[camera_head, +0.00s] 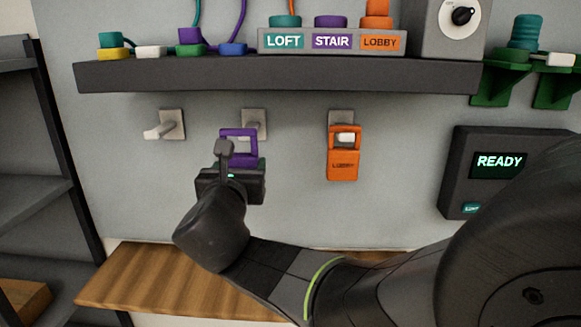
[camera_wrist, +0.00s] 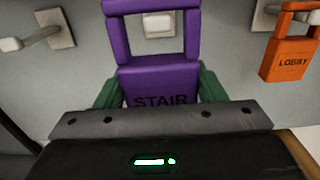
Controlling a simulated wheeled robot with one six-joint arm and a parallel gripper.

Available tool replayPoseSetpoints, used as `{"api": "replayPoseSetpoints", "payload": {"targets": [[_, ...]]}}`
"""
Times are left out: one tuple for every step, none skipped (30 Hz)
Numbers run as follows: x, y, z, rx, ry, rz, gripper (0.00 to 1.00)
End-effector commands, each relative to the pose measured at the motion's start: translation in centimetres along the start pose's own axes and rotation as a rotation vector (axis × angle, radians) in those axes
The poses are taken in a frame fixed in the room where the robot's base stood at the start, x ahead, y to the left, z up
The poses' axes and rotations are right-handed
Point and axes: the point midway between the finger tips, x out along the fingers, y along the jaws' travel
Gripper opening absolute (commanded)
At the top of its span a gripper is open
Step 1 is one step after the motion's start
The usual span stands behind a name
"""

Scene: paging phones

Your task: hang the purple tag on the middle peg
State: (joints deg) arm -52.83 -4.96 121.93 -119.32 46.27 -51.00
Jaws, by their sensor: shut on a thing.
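The purple tag (camera_head: 239,133), marked STAIR, is held upright by my gripper (camera_head: 238,172) in front of the middle peg (camera_head: 253,120). In the wrist view the purple tag (camera_wrist: 160,75) sits between the green fingers of my gripper (camera_wrist: 158,90), which is shut on its lower body. The pale end of the middle peg (camera_wrist: 158,25) shows through the tag's square opening. I cannot tell whether the peg passes through the opening or is still behind it. My gripper hides the tag's lower part.
An orange LOBBY tag (camera_head: 343,167) hangs on the right peg (camera_head: 345,138). The left peg (camera_head: 160,131) is bare. A dark shelf (camera_head: 200,76) with plugs and labelled sockets runs above the pegs. A READY panel (camera_head: 499,163) is at right, a wooden ledge (camera_head: 150,280) below.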

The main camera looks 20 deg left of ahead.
Motion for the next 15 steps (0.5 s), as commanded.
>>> {"api": "replayPoseSetpoints", "payload": {"targets": [[0.4, -0.1, -0.1, 0.0, -0.001, -0.003, 0.37], [0.6, -0.1, -0.1, 0.001, -0.001, -0.004, 0.37], [0.8, -0.1, -0.2, 0.001, -0.001, -0.004, 0.37], [1.0, -0.1, -0.2, 0.001, -0.001, -0.003, 0.37], [1.2, -0.1, -0.2, 0.0, -0.001, -0.002, 0.37], [1.4, -0.1, -0.2, 0.0, -0.001, -0.002, 0.37], [1.6, -0.1, -0.2, 0.001, 0.0, -0.003, 0.37], [1.8, -0.1, -0.3, 0.001, 0.0, -0.003, 0.37], [2.0, -0.1, -0.3, 0.001, 0.0, -0.003, 0.37], [2.2, -0.1, -0.3, 0.001, 0.0, -0.002, 0.37], [2.4, -0.1, -0.3, 0.001, -0.001, -0.002, 0.37], [2.6, -0.1, -0.3, 0.0, -0.001, -0.002, 0.37], [2.8, -0.1, -0.3, 0.0, -0.001, -0.003, 0.37], [3.0, -0.1, -0.4, 0.0, -0.001, -0.003, 0.37], [3.2, -0.1, -0.4, 0.0, 0.0, -0.003, 0.37]]}}
